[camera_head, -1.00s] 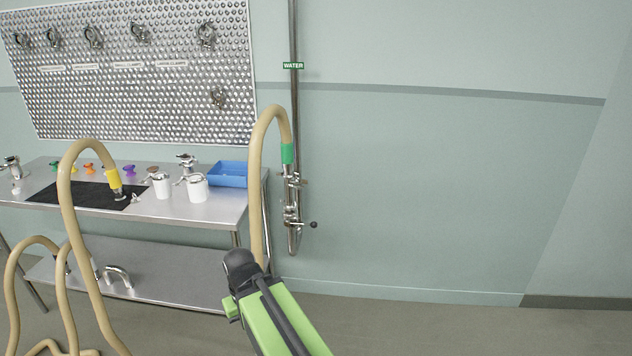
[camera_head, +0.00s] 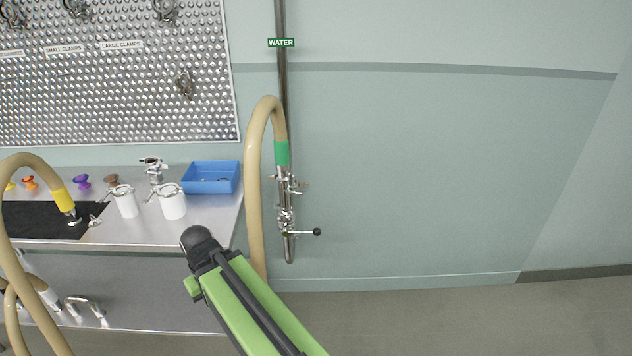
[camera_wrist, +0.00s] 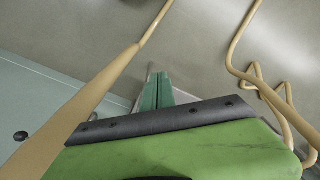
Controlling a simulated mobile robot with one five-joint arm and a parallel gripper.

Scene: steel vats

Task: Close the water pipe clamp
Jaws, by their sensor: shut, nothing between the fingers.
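The steel water pipe (camera_head: 283,75) runs down the wall under a green WATER label (camera_head: 281,43). A beige hose (camera_head: 254,180) with a green cuff (camera_head: 282,153) joins its lower fittings. The water pipe clamp (camera_head: 289,184) is a small metal fitting just below the cuff; whether it is open or closed is too small to tell. A valve handle with a black knob (camera_head: 317,232) sticks out below it. In the wrist view, my gripper (camera_wrist: 157,88) shows teal fingers shut and empty, pointing toward the floor. It is apart from the clamp, which is out of that view.
A steel table (camera_head: 150,232) at left holds a blue bin (camera_head: 212,178), white-bodied fittings (camera_head: 172,202) and a black mat (camera_head: 40,221). A perforated board (camera_head: 110,95) hangs above it. More hoses curve at far left. Wall and floor to the right are clear.

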